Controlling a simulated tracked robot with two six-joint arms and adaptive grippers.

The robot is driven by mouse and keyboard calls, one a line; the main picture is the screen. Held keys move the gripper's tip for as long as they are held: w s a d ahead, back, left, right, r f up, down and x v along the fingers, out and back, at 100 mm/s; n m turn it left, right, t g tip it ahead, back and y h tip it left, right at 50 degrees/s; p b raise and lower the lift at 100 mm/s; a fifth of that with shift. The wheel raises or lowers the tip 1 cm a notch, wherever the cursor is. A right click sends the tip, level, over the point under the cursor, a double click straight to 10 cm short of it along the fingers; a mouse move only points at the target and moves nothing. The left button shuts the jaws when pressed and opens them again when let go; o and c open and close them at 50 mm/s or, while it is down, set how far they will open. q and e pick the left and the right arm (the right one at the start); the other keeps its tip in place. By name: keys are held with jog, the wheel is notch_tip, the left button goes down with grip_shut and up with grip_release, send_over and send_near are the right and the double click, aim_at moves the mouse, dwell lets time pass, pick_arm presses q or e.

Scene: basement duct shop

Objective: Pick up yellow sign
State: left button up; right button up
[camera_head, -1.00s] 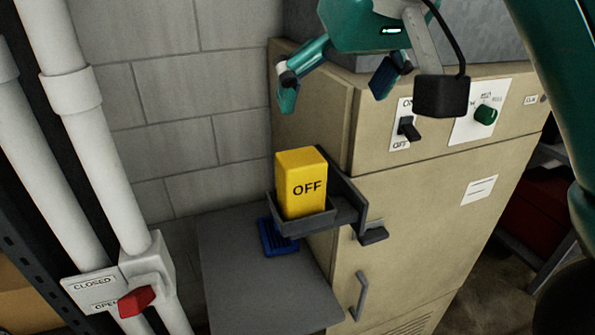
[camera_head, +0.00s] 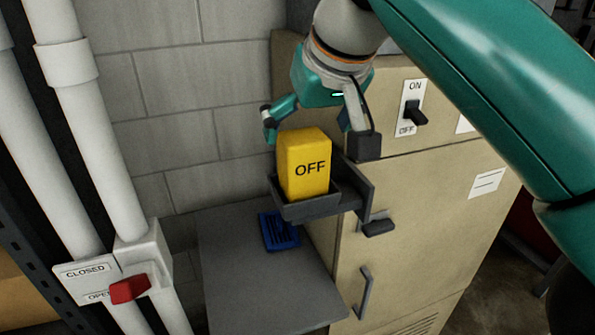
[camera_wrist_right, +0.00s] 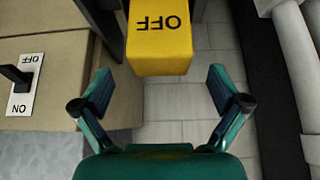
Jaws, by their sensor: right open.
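The yellow sign (camera_head: 303,166), a block marked OFF, stands upright in a small dark tray (camera_head: 309,208) on the side of the beige cabinet. My right gripper (camera_head: 308,135) is open and empty, above and behind the sign's top in the head view. In the right wrist view the sign (camera_wrist_right: 160,42) shows upside down, beyond and between the two spread fingertips (camera_wrist_right: 160,90). The fingers do not touch it there. My left gripper is not in view.
The beige cabinet (camera_head: 430,185) carries an ON/OFF switch (camera_head: 415,112) and a handle (camera_head: 363,292). A grey shelf (camera_head: 255,285) with a blue item (camera_head: 279,231) lies below. White pipes (camera_head: 95,150) and a red valve handle (camera_head: 129,288) stand at left.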

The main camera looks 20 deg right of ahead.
aim_at(304, 136)
jog(key=x, duration=0.3)
jog(key=shift+w+f, duration=0.15)
jog(key=shift+w, duration=0.1)
jog(key=c, duration=1.6)
jog(key=shift+c, duration=0.3)
